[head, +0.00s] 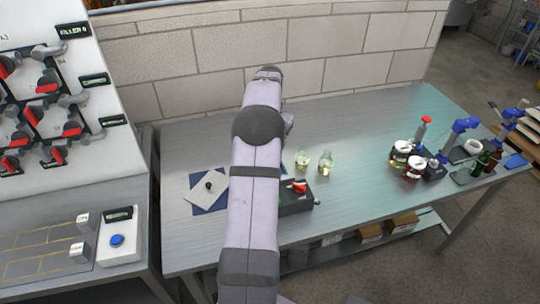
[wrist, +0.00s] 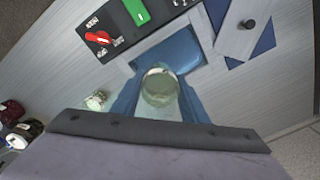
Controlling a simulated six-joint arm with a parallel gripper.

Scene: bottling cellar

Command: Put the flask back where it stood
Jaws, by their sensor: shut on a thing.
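My gripper (wrist: 160,78) has two blue fingers, shut on a clear glass flask (wrist: 161,90) with a pale yellowish liquid, seen from above in the wrist view. In the head view my arm hides most of the gripper; the flask just right of the arm (head: 302,159) seems to be the held one. A second, similar flask (head: 325,161) stands on the table to its right; it also shows left of the fingers in the wrist view (wrist: 97,101). I cannot tell whether the held flask touches the surface below.
A dark box with a red switch (head: 297,197) stands in front of the flasks; a blue pad (wrist: 172,50) lies beside it. A pale plate with a black knob (head: 207,187) lies left. Jars (head: 413,170) and bottles stand right. The back of the table is clear.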

